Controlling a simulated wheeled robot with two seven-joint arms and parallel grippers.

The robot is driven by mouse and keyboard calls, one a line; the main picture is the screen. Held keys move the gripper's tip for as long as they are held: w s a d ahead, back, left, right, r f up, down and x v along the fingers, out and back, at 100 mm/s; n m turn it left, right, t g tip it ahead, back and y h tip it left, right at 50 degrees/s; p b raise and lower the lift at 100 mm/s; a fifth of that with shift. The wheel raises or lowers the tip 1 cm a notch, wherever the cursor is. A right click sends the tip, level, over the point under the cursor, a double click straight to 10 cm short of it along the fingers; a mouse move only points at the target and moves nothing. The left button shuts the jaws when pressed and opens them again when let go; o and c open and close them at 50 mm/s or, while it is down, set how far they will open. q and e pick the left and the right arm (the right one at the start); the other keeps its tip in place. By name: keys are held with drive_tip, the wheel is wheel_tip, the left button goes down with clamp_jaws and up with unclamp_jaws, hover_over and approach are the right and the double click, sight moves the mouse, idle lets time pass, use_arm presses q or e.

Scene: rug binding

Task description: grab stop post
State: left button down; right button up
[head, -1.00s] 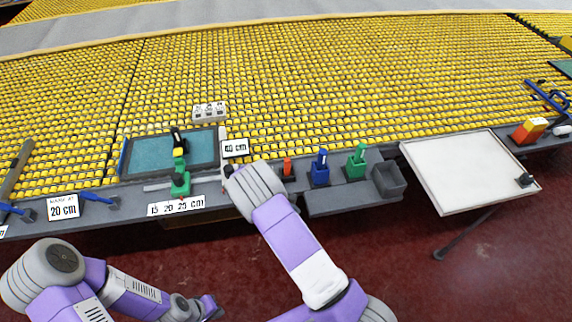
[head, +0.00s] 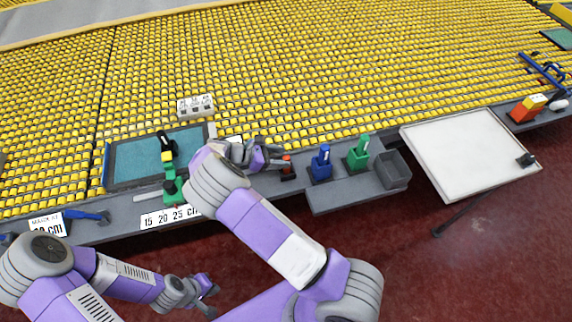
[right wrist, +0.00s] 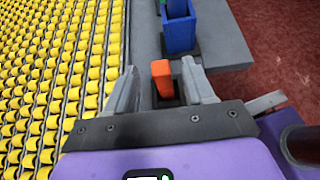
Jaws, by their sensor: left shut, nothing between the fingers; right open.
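The stop post appears to be the small orange-red post (head: 287,168) on the grey ledge, left of the blue holder; in the right wrist view the orange post (right wrist: 162,80) stands upright from a dark base. My right gripper (head: 277,157) is at the post in the head view. In the right wrist view my right gripper (right wrist: 160,68) is open, its fingers on either side of the post with gaps visible on both sides. I cannot tell how far down the fingers reach. My left gripper (head: 209,288) is shut and empty, low over the red floor.
A blue holder (head: 320,170), a green holder (head: 357,160) and a grey bin (head: 393,170) stand right of the post. A white table (head: 462,155) is further right. A green stamp-like tool (head: 171,185) and a teal pad (head: 135,160) lie left. Yellow rollers fill the back.

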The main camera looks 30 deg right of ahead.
drive_tip(key=shift+x, duration=1.5)
clamp_jaws()
drive_tip(key=shift+r, duration=0.15)
